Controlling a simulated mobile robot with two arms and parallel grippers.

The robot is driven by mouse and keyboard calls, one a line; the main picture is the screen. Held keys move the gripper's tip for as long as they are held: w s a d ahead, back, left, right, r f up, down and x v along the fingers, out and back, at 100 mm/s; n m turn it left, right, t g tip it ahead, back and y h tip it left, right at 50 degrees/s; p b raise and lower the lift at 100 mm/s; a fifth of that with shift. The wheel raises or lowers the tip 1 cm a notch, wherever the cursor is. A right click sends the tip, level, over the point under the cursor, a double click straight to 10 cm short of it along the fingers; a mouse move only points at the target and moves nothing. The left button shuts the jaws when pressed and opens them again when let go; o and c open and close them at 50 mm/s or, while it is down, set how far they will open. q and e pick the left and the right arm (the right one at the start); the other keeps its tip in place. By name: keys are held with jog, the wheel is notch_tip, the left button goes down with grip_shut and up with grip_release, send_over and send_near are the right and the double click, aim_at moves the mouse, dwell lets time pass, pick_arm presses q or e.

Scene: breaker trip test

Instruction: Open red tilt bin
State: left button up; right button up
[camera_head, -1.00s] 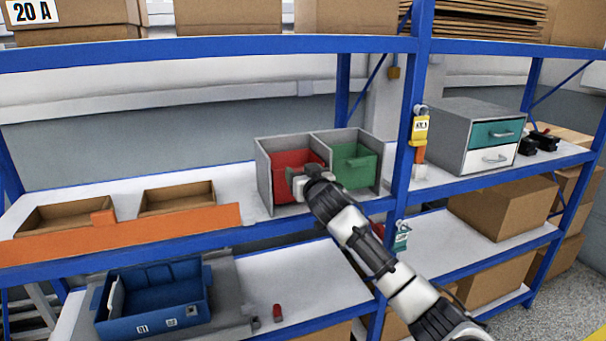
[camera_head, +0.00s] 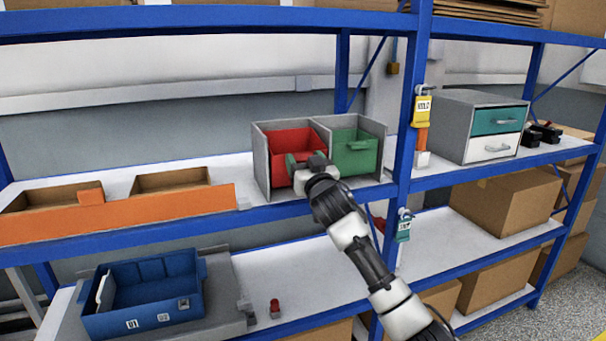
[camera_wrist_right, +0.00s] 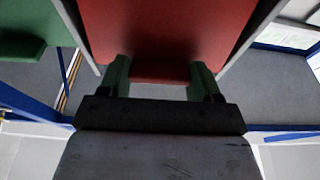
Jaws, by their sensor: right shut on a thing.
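The red tilt bin (camera_head: 291,140) sits in the left bay of a grey two-bay housing (camera_head: 260,158) on the middle shelf. My right gripper (camera_head: 303,164) is at the lower front of the red bin, with the arm coming up from below right. In the right wrist view, the red bin (camera_wrist_right: 165,40) fills the top middle, and the right gripper (camera_wrist_right: 160,80) has its two green-tipped fingers on either side of a red part, shut on its handle. The gripper hides much of the handle. How far the bin is tilted is hard to tell. My left gripper is out of view.
A green bin (camera_head: 355,153) with a handle fills the right bay. A blue upright (camera_head: 408,130) with a yellow tag (camera_head: 421,112) stands just right of the housing. An orange-fronted tray (camera_head: 130,215) lies left; a blue bin (camera_head: 150,295) is below.

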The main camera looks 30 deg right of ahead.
jog(key=s+f+t+b, duration=0.1)
jog(key=b, duration=0.2)
jog(key=s+f+t+b, duration=0.1)
jog(key=b, duration=0.2)
jog(key=shift+s+a+f+t, duration=0.1)
jog(key=shift+a+f+t, duration=0.05)
jog(key=shift+a+t, duration=0.2)
jog(key=shift+s+f, duration=0.2)
jog(key=shift+f, duration=0.05)
jog(key=o, duration=1)
jog(key=shift+o, duration=1.4)
jog(key=shift+r, duration=0.15)
jog(key=shift+s, duration=0.15)
